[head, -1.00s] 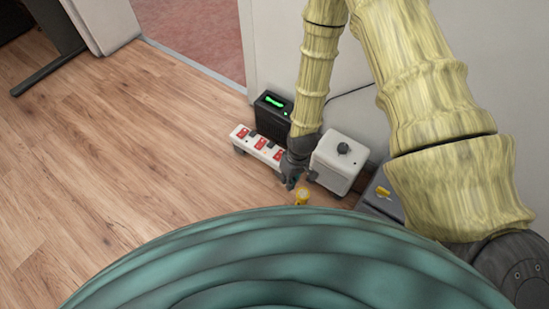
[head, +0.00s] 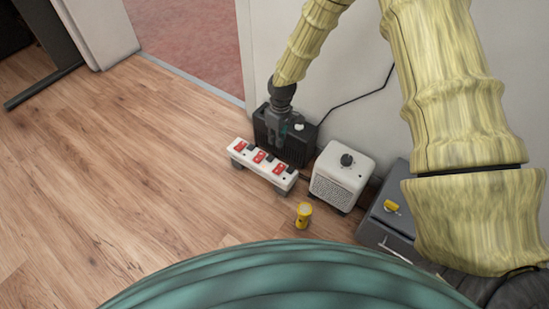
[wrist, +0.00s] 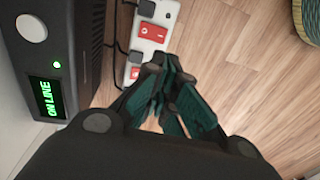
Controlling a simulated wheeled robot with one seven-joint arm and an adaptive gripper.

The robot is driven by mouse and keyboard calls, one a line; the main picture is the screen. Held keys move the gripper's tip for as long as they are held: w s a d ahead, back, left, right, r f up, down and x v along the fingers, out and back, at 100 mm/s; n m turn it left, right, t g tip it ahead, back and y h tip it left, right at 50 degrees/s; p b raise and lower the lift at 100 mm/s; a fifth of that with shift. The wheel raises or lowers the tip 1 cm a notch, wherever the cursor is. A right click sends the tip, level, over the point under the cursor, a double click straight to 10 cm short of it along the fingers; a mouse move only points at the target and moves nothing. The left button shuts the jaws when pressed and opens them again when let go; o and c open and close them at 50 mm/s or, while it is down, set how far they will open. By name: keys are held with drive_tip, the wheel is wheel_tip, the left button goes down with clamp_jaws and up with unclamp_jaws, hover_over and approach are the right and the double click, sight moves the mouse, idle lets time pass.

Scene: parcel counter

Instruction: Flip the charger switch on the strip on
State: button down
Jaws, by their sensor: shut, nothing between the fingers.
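The white power strip (head: 250,164) lies on the floor with red rocker switches (head: 259,157) along its top and dark plugs beside them. In the wrist view, the strip (wrist: 160,12) shows a red switch (wrist: 153,31) with marks on it. A second red switch (wrist: 135,72) is partly hidden by my fingers. I cannot read which switch is the charger's, nor which way each is tilted. My gripper (head: 281,145) is shut and empty, pointing down at the strip's back edge; its fingertips show in the wrist view (wrist: 160,66). I cannot tell if they touch the strip.
A black unit (head: 300,145) stands behind the strip; its green display (wrist: 46,98) reads "ON LINE". Open floor (head: 130,170) lies left.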

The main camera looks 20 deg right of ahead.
sight(274, 169)
drive_tip(key=f+b, duration=0.2)
drive_tip(key=f, duration=0.2)
drive_tip(key=a+f+b, duration=0.1)
drive_tip(key=f+b, duration=0.1)
drive_tip(key=f, duration=0.3)
drive_tip(key=s+f+b, duration=0.1)
drive_tip(key=f+b, duration=0.2)
drive_tip(key=f, duration=0.1)
drive_tip(key=shift+a+f, duration=0.15)
drive_tip(key=shift+f, duration=0.2)
drive_tip(key=shift+s+p, duration=0.1)
drive_tip(key=shift+p, duration=0.5)
drive_tip(key=shift+a+f, duration=0.1)
drive_tip(key=shift+f, duration=0.15)
drive_tip(key=shift+w+d+r+p, duration=0.3)
drive_tip(key=shift+w+d+p, duration=0.2)
drive_tip(key=shift+d, duration=0.1)
